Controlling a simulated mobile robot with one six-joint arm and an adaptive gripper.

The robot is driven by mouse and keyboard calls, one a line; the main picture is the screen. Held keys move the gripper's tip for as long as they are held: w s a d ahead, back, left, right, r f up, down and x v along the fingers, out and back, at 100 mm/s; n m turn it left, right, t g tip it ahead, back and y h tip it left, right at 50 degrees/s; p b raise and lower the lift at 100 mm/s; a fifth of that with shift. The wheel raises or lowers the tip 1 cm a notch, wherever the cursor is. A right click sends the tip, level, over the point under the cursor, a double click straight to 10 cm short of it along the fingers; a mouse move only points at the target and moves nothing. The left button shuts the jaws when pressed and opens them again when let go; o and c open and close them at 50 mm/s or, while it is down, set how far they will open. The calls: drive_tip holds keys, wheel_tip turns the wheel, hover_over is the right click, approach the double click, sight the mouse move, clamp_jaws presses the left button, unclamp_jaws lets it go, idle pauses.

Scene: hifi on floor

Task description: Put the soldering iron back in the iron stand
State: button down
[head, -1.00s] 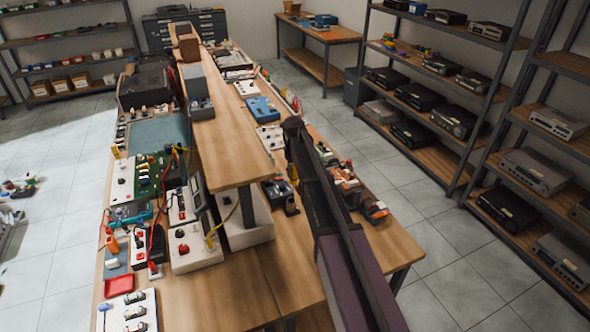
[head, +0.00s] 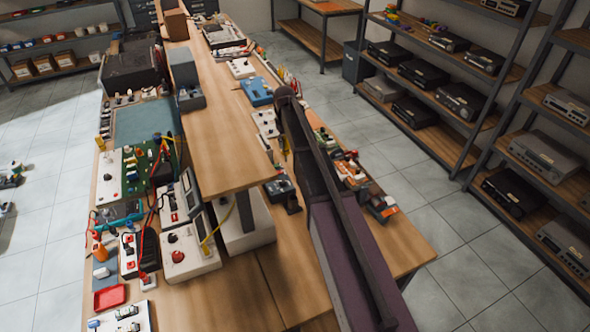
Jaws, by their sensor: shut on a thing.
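My arm (head: 318,190) runs from the bottom right up over the right side of the workbench. My gripper cannot be made out; the far end of the arm hides that spot. A small yellow piece (head: 281,141) shows beside the arm's far end, too small to identify. I cannot pick out the soldering iron for certain. An orange-handled tool (head: 100,251) stands at the bench's left edge above a blue-grey pad; I cannot tell whether it belongs to the iron stand.
The long workbench (head: 235,300) carries a raised shelf (head: 225,150) along its middle. White instruments (head: 185,255), a green circuit board (head: 137,178) and a red tray (head: 109,297) crowd its left side. Equipment racks (head: 465,130) stand at right. Bare floor lies between.

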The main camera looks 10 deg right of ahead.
drive_tip(key=shift+w+d, duration=0.1)
drive_tip(key=shift+w, duration=0.15)
drive_tip(key=shift+d, duration=0.15)
drive_tip(key=shift+s+f+b, duration=0.3)
drive_tip(key=shift+s+f, duration=0.05)
drive_tip(key=s+f+m+b, duration=0.1)
drive_tip(key=s+f+b, duration=0.5)
drive_tip(key=s, duration=0.3)
drive_tip(key=shift+s+f+b, duration=0.2)
drive_tip(key=shift+f+b, duration=0.1)
drive_tip(key=shift+b, duration=0.05)
drive_tip(key=shift+f, duration=0.2)
wheel_tip(320, 180, down, 7)
drive_tip(key=b, duration=0.7)
drive_tip(key=shift+r, duration=0.2)
